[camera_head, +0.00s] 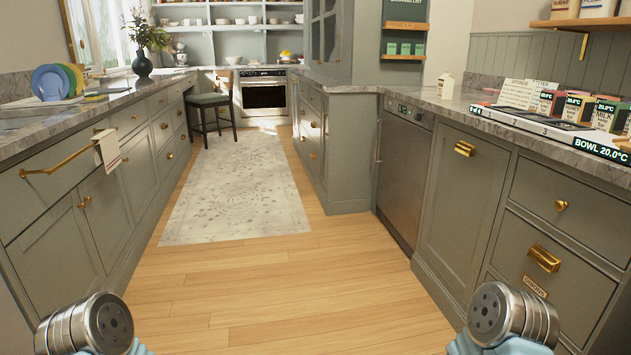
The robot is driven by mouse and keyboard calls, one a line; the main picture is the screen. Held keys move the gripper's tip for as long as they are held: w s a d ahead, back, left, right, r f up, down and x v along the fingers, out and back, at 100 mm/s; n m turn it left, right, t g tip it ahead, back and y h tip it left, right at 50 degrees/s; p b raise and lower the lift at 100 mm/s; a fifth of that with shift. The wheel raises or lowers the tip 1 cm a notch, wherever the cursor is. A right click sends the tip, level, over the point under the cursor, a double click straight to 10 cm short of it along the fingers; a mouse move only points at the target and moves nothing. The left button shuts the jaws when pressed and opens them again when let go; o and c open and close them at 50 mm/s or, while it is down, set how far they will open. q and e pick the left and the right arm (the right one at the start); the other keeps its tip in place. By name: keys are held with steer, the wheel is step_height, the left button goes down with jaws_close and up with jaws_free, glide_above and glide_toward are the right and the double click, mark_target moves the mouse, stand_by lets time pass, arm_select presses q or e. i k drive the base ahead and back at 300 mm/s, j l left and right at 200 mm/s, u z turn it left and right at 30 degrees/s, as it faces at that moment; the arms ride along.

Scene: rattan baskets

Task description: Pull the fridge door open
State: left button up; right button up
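A steel-fronted appliance (402,170) is built under the right counter, with a small dark display near its top and a thin vertical handle along its left edge. Its door is shut. I cannot tell whether it is the fridge or a dishwasher, and no other fridge shows clearly. Round metal joints of my two arms show at the bottom left and bottom right corners, well apart from this appliance. Both of my grippers are out of the picture.
Wooden floor (300,290) is clear in front of me. A pale rug (235,195) lies in the aisle. Cabinets line both sides. A dark stool (210,105) stands by the left counter, and an oven (263,95) is at the back. Cartons (580,108) stand on the right counter.

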mark_target(405, 147)
steer(key=i+z, duration=0.1)
steer(key=i, duration=0.4)
steer(key=i+j+z, duration=0.1)
steer(key=i, duration=0.4)
steer(key=i+j+z, duration=0.1)
steer(key=i, duration=0.4)
steer(key=i+j, duration=0.2)
steer(key=i, duration=0.3)
steer(key=l+z, duration=0.05)
